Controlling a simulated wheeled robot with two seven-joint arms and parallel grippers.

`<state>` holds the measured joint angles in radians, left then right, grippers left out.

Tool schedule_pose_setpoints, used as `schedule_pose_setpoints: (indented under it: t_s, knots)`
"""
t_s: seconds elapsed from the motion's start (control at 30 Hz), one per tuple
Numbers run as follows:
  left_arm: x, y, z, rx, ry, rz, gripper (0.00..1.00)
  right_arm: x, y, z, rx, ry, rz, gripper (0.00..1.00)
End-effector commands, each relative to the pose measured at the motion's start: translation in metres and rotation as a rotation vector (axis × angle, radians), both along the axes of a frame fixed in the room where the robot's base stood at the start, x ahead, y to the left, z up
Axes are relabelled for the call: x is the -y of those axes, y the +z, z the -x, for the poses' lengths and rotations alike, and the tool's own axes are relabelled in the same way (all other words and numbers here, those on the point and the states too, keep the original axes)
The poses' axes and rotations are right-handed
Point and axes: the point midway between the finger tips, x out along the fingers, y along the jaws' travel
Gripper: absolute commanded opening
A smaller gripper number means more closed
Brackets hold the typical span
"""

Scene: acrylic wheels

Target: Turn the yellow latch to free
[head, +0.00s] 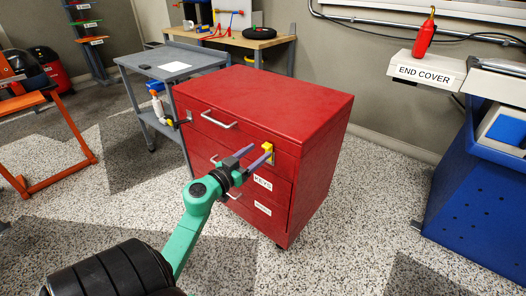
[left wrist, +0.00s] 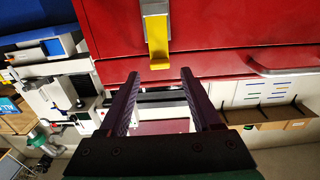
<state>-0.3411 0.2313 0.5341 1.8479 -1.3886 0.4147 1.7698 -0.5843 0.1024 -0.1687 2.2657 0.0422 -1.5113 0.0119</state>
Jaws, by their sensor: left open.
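The yellow latch (head: 268,147) is on the front of the red cabinet (head: 265,95), near the right end of the top drawer. In the left wrist view the latch (left wrist: 158,42) hangs from a grey mount, and its hooked end lies in line with the gap between my fingers. My left gripper (head: 262,151) is open and empty, with its fingertips close to the latch. In the left wrist view the two fingers of the gripper (left wrist: 160,73) stand apart on either side of the latch's end. I cannot tell whether they touch it. My right gripper is not in view.
The top drawer has a silver handle (head: 218,120) left of the latch; it also shows in the left wrist view (left wrist: 285,67). Lower drawers carry white labels (head: 263,183). A grey cart (head: 172,62) stands behind at left. A blue cabinet (head: 475,190) stands at right, with clear floor between.

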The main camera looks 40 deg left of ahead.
Motion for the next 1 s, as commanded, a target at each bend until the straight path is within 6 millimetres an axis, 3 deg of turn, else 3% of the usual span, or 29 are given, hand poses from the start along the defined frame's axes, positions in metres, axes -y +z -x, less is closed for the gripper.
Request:
schedule_pose_setpoints:
  t_s: [0.1, 0.2, 0.43, 0.47, 0.6, 0.63, 1.0]
  knots:
    - [-0.001, -0.001, -0.022, 0.003, 0.0, 0.0, 0.65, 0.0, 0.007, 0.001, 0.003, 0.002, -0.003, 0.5]
    - [-0.001, 0.0, -0.03, 0.001, 0.001, 0.001, 0.65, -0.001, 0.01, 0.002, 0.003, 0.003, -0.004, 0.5]
    - [-0.001, 0.0, -0.032, 0.0, 0.0, 0.0, 0.65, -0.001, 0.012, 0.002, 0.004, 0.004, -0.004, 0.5]
    - [-0.001, 0.0, -0.032, 0.0, 0.001, 0.0, 0.61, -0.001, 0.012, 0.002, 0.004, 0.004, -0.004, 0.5]
    - [-0.001, 0.0, -0.031, 0.0, 0.001, 0.001, 0.08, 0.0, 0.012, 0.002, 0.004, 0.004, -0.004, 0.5]
    - [-0.001, 0.0, -0.031, 0.0, 0.001, 0.001, 0.0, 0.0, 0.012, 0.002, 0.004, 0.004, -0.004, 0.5]
    - [-0.001, 0.0, -0.031, 0.0, 0.0, 0.001, 0.0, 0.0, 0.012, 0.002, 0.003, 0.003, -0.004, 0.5]
